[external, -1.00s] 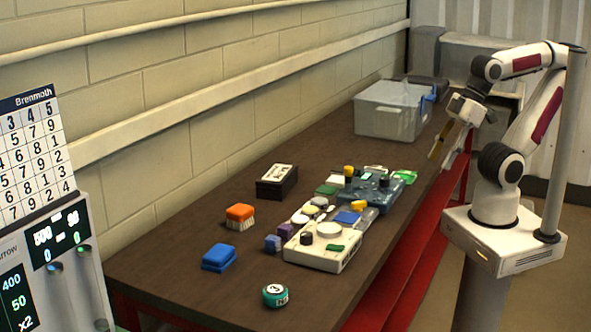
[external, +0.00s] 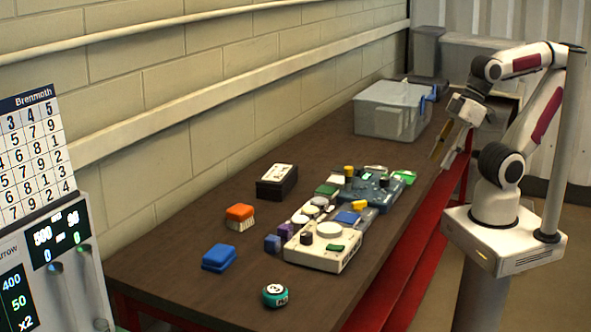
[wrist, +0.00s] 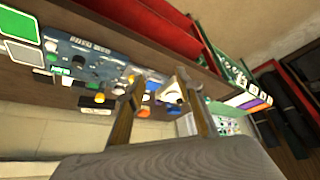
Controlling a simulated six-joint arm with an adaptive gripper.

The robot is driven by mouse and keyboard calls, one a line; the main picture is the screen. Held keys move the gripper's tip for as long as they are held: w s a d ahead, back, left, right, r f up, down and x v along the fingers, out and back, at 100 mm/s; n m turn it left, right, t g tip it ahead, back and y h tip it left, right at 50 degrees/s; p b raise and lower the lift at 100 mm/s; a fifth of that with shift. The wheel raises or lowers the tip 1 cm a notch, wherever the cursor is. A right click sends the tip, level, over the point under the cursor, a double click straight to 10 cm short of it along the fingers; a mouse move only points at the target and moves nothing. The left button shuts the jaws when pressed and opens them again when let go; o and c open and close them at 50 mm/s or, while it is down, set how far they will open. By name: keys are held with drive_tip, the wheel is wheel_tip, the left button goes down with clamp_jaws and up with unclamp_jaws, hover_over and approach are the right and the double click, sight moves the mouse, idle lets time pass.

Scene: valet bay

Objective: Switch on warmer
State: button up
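No label that I can read marks the warmer, so I cannot tell which device it is. A white device (external: 312,256) with a round pale top, a dark knob and a green patch lies on the bench. Behind it is a blue device (external: 378,195) with dark knobs and a yellow knob; it also shows in the wrist view (wrist: 88,58). My gripper (external: 446,157) is off the bench's right edge, apart from both devices. In the wrist view its two fingers (wrist: 160,92) stand apart with nothing held between them.
A grey bin (external: 390,112) stands at the bench's far end. A black box (external: 277,187), an orange-topped block (external: 240,214), a blue block (external: 219,258) and a teal round piece (external: 275,296) lie around the devices. The bench between bin and devices is largely clear.

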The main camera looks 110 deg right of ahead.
drive_tip(key=shift+d, duration=0.1)
clamp_jaws()
drive_tip(key=w+a+f+n+g+y, duration=0.1)
drive_tip(key=w+f+y, duration=0.2)
drive_tip(key=w, duration=0.7)
drive_tip(key=w+a+f+g+y, duration=0.1)
drive_tip(key=w+f+y, duration=0.15)
drive_tip(key=w, duration=0.75)
drive_tip(key=w+a+r+n+t+y, duration=0.1)
drive_tip(key=w+r+n+t, duration=0.1)
drive_tip(key=w+r+n, duration=0.2)
drive_tip(key=shift+w+a+n, duration=0.2)
drive_tip(key=shift+w+n, duration=1.5)
drive_tip(key=shift+w, duration=0.8)
drive_tip(key=shift+y, duration=0.25)
